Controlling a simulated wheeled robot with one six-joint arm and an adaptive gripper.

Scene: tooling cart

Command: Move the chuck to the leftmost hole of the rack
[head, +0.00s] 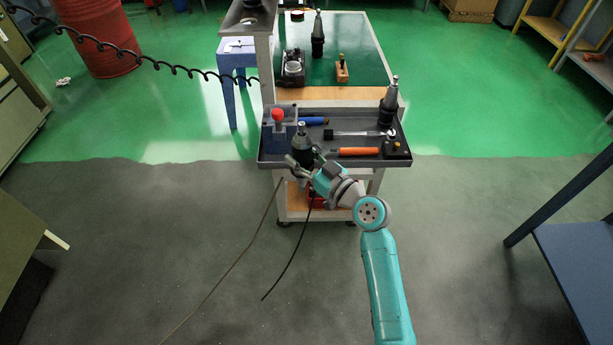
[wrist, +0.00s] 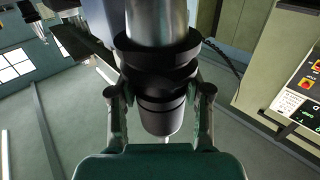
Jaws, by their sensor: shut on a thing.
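My gripper (head: 303,163) is at the front edge of the cart's grey tray, shut on a chuck (head: 302,142). The chuck has a black body and a silver taper that points up. In the wrist view the two fingers of my gripper (wrist: 160,105) close on either side of the black collars of the chuck (wrist: 160,60). Another chuck (head: 389,103) stands upright at the tray's right end, and one more chuck (head: 318,38) stands on the green top. A grey rack-like shelf (head: 243,18) shows at the top left of the cart, cut by the frame; its holes are not clear.
The tray (head: 262,158) also holds a blue-grey block with a red knob (head: 279,117), a blue-handled tool (head: 314,120) and an orange-handled tool (head: 358,151). A coiled black cable (head: 180,69) hangs at upper left. The floor before the cart is mostly clear.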

